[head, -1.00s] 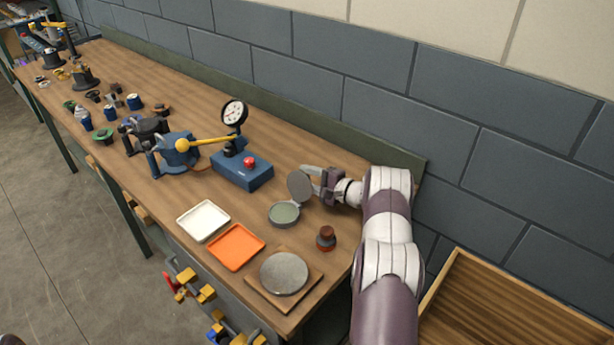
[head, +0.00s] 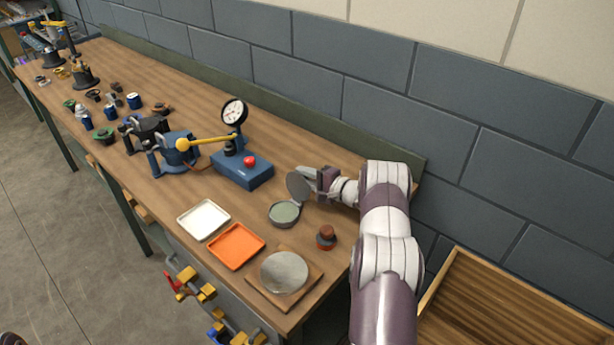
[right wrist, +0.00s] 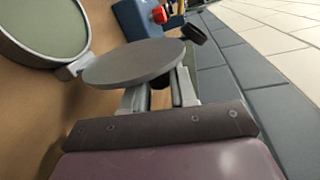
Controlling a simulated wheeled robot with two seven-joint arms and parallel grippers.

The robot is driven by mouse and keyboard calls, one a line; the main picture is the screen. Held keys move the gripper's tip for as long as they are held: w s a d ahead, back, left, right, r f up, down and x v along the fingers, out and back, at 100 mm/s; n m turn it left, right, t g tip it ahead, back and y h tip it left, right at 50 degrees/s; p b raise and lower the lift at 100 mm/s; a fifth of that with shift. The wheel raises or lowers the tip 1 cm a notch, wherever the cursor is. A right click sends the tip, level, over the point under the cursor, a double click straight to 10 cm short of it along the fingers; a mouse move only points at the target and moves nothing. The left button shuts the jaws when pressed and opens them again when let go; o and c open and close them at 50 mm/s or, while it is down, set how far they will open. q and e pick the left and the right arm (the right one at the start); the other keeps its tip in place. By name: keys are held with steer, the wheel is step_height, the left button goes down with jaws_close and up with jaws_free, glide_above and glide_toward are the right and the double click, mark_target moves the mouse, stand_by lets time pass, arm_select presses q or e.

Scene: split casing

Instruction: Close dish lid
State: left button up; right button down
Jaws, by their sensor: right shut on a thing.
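The round grey dish (head: 284,213) with a greenish inside stands on the bench, and its inside also shows in the right wrist view (right wrist: 48,25). Its grey disc lid (head: 298,187) is raised, standing steeply at the dish's back edge. In the right wrist view the lid (right wrist: 135,62) lies across the front of my fingers, joined to the dish by a small hinge block (right wrist: 72,70). My right gripper (head: 312,179) is behind the lid, its fingers at the lid; the exact contact is partly hidden by the lid. My left gripper is not in view.
A blue dial gauge stand (head: 243,170) is left of the dish. A white tray (head: 203,220), an orange tray (head: 236,246) and a round metal plate on a wooden board (head: 284,272) lie in front. A small red-brown knobbed piece (head: 326,237) stands near the right edge.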

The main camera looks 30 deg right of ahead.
mark_target(297, 186)
steer(key=a+n, duration=0.1)
steer(key=n, duration=0.1)
steer(key=a+r+n, duration=0.1)
steer(key=shift+s+a+h+p, duration=0.3)
steer(key=shift+s+h, duration=0.05)
steer(key=shift+h, duration=0.05)
steer(key=shift+a, duration=0.4)
steer(key=c, duration=1.1)
jaws_free()
steer(key=shift+o, duration=0.3)
steer(key=shift+a, duration=0.1)
steer(key=shift+r, duration=0.1)
steer(key=shift+s, duration=0.15)
steer(key=b+v, duration=0.1)
steer(key=v, duration=1.1)
steer(key=shift+s+b, duration=0.25)
steer(key=shift+b, duration=0.15)
